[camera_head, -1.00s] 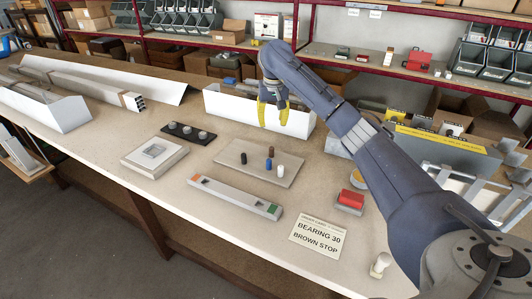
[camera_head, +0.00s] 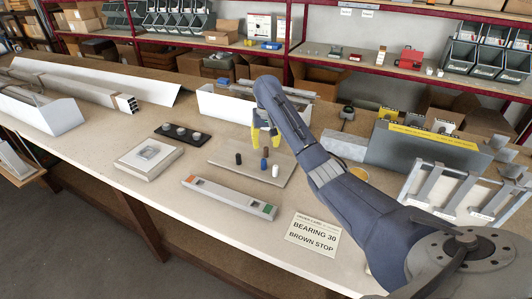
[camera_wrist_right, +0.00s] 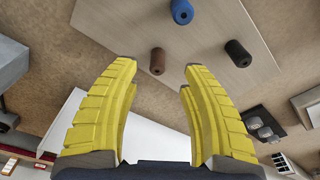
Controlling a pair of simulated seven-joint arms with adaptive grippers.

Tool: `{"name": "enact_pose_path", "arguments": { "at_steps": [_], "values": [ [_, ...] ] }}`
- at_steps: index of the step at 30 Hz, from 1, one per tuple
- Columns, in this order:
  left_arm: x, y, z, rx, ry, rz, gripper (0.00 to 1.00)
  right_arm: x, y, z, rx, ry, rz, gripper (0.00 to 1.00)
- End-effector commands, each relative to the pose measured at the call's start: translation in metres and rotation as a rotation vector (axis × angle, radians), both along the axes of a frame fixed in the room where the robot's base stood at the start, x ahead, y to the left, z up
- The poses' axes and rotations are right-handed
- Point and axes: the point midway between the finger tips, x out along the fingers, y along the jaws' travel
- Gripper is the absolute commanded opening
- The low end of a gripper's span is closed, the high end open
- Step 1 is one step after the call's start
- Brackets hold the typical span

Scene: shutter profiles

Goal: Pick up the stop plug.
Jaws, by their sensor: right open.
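Several small upright plugs stand on a pale board (camera_head: 225,164) in mid-table. The brown plug (camera_wrist_right: 158,61) shows in the wrist view between the lines of my fingertips, a little beyond them. In the head view the brown plug (camera_head: 266,152) is just below the yellow fingers. Beside it stand a black plug (camera_head: 238,158), a blue plug (camera_head: 263,165) and a white plug (camera_head: 275,171). My right gripper (camera_head: 265,144) is open and empty over the board's far part; its fingers (camera_wrist_right: 160,70) are apart in the wrist view. My left gripper is out of view.
A card (camera_head: 313,234) reads "BEARING 30" and "BROWN STOP". A long grey profile (camera_head: 228,197) lies in front of the board. A dark strip with round knobs (camera_head: 181,133) is to the left. A white open box (camera_head: 213,104) stands behind the gripper.

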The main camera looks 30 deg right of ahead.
Motion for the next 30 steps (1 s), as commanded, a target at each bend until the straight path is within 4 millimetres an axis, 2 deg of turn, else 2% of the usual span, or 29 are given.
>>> {"name": "enact_pose_path", "arguments": {
  "at_steps": [7, 18, 30],
  "values": [
    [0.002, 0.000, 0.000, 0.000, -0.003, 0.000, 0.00, 0.001, -0.001, -0.010, 0.002, 0.002, -0.002, 0.45],
    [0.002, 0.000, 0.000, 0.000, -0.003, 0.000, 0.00, 0.006, -0.006, -0.047, 0.001, 0.003, -0.001, 0.45],
    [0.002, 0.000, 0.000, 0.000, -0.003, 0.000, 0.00, 0.007, -0.007, -0.054, 0.000, 0.000, 0.000, 0.45]
  ]
}}
